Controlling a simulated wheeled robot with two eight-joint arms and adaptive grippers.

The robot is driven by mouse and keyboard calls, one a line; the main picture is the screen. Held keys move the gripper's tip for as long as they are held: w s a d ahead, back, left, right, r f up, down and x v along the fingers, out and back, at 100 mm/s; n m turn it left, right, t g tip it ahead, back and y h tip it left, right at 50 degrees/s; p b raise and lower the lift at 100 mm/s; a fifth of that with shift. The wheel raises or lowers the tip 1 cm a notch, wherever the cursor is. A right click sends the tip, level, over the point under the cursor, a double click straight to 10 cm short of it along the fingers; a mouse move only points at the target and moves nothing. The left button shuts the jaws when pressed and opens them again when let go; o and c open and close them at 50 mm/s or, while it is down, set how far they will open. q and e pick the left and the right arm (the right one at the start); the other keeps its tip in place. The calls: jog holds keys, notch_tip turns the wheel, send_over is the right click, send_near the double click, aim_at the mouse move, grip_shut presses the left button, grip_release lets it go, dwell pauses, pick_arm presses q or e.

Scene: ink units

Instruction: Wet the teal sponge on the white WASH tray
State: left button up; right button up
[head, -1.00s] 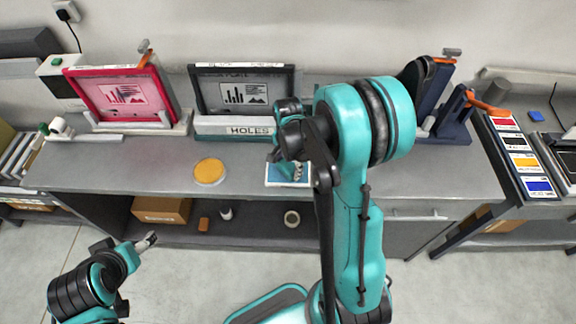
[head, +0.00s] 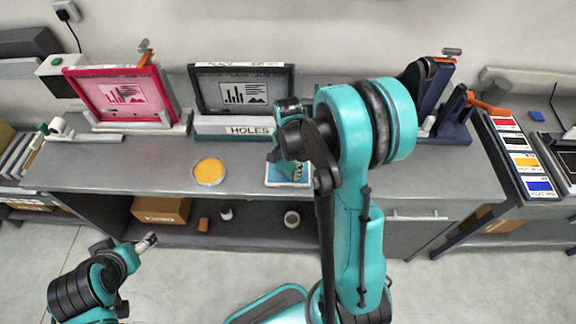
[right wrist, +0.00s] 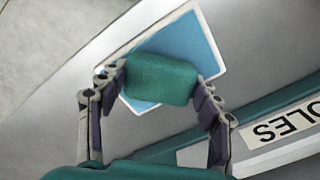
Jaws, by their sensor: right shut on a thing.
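The teal sponge (right wrist: 162,80) is a rounded block held between the two fingers of my right gripper (right wrist: 158,86) in the right wrist view. My right gripper is shut on it. Under the sponge in that view is the white-rimmed tray with a blue inside (right wrist: 197,42). The tray also shows in the head view (head: 275,181) at the counter's front edge, partly covered by my right gripper (head: 296,170). I cannot tell whether the sponge touches the blue surface. My left gripper (head: 149,239) is low at the left, away from the counter; its jaws are too small to read.
A yellow round disc (head: 209,172) lies on the counter left of the tray. Behind stand a dark frame (head: 243,92) over a HOLES label (head: 250,131) and a pink frame (head: 122,96). Colour cards (head: 525,162) lie at the right. The counter's front left is clear.

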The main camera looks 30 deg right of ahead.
aim_at(288, 166)
jog(key=shift+r+p, duration=2.5)
jog(key=shift+r, duration=1)
jog(key=shift+f, duration=0.1)
